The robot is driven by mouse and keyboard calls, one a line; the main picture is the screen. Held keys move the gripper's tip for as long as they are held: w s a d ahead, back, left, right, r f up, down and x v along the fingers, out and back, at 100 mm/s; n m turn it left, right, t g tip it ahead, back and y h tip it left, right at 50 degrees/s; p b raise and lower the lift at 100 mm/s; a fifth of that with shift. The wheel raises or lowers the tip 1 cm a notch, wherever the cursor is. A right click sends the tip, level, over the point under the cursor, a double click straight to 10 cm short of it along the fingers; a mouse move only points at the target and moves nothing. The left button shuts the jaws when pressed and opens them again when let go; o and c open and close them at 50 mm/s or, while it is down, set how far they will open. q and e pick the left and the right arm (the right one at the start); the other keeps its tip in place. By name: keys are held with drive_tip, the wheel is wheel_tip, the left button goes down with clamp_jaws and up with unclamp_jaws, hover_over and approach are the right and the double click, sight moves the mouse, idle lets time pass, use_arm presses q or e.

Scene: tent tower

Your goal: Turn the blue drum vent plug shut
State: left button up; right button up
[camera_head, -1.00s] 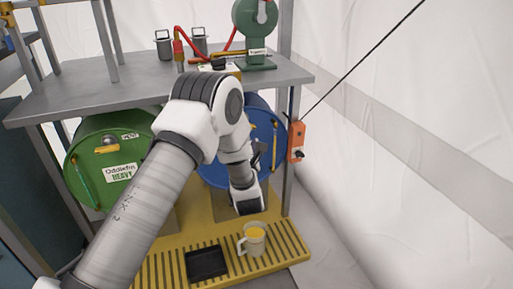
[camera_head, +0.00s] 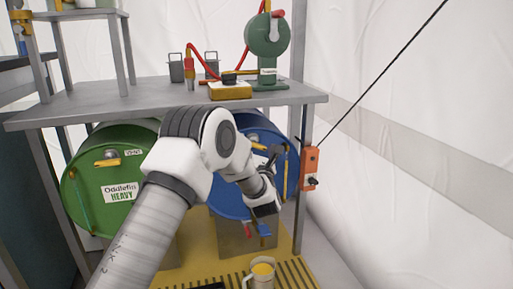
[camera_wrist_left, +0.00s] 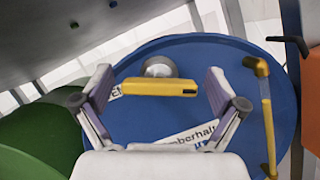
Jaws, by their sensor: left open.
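The blue drum (camera_head: 228,203) lies on its side under the grey shelf, its round face towards me. In the left wrist view the drum's face (camera_wrist_left: 150,125) fills the middle. Its vent plug (camera_wrist_left: 158,67) is a round grey fitting with a yellow lever (camera_wrist_left: 160,88) lying nearly level across it. My left gripper (camera_wrist_left: 158,80) is open, with one finger on each side of the lever and gaps at both ends. In the head view my left gripper (camera_head: 274,158) is in front of the drum's upper face, and my arm hides part of the drum. My right gripper is not in view.
A green drum (camera_head: 85,195) lies to the left. An orange box (camera_head: 309,170) hangs on the right shelf post. A yellow sight tube (camera_wrist_left: 267,120) is on the blue drum's right. A red and blue tap (camera_head: 263,231) and a mug (camera_head: 261,278) are below.

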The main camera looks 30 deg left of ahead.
use_arm(q)
drive_tip(key=c, duration=1.2)
drive_tip(key=shift+o, duration=0.2)
